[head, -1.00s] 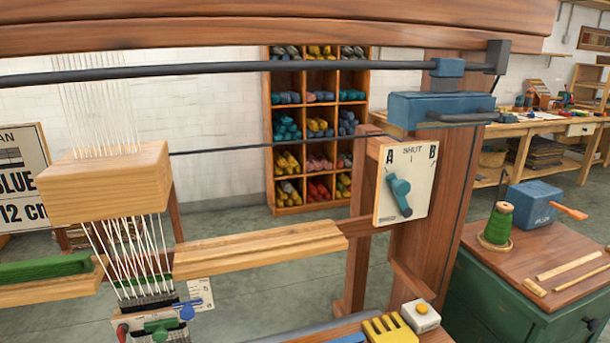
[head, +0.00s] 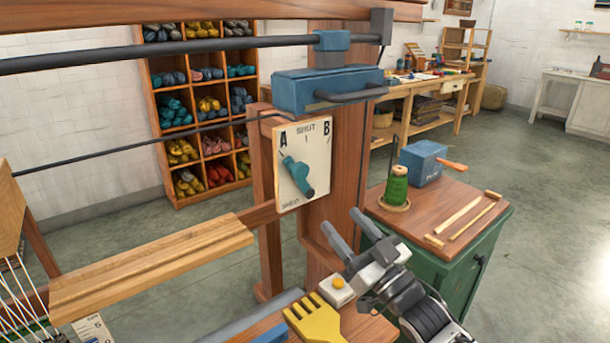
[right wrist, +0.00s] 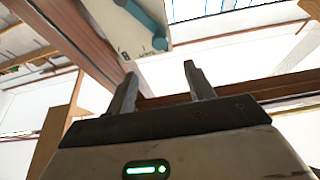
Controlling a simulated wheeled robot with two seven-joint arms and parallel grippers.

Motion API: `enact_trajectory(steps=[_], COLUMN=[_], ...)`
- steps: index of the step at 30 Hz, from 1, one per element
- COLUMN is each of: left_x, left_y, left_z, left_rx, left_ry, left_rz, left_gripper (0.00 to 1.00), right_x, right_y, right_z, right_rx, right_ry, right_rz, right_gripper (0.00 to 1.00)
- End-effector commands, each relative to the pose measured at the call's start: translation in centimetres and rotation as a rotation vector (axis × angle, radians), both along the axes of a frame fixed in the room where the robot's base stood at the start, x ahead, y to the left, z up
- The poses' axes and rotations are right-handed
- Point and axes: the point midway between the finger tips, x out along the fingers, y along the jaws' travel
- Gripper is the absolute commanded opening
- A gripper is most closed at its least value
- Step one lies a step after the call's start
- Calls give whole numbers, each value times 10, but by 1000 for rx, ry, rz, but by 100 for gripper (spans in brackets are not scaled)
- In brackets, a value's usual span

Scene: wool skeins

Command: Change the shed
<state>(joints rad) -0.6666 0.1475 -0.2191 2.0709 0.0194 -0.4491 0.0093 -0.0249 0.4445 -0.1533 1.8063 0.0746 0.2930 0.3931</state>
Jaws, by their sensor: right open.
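The shed selector is a cream plate (head: 318,150) on the loom's right post, marked A at upper left, SHUT at top middle and B at upper right. Its teal lever (head: 298,176) lies slanted, with its narrow end at upper left toward A and its thick end at lower right. My right gripper (head: 343,216) is open and empty, below and right of the plate, apart from it. In the right wrist view, the open fingers (right wrist: 159,70) point up toward the plate (right wrist: 118,35) and lever (right wrist: 150,28). My left gripper is out of view.
A blue block (head: 328,90) with a dark handle sits above the plate. Below are a yellow comb (head: 316,322) and a white box with a yellow button (head: 337,291). A green cabinet (head: 490,236) with a thread spool (head: 396,186) stands right. A wooden beam (head: 150,268) runs left.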

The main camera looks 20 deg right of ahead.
Motion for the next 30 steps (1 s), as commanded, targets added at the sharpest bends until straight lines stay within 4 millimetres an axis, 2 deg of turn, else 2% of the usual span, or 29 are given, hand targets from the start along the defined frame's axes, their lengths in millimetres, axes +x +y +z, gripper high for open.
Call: enact_trajectory(steps=[1, 9, 15, 21, 30], left_x=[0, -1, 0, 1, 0], left_y=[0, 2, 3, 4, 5], left_z=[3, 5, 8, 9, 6], left_rx=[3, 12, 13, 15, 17], left_ry=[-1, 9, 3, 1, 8], left_rz=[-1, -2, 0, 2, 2], left_gripper=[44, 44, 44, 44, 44], right_x=[11, 62, 94, 111, 115], right_y=[3, 23, 34, 41, 42], right_z=[8, 30, 44, 49, 50], right_rx=[1, 1, -1, 0, -2], right_ry=[-4, -1, 0, 2, 3], right_rz=[-1, -2, -1, -1, -1], right_gripper=[53, 53, 53, 53, 53])
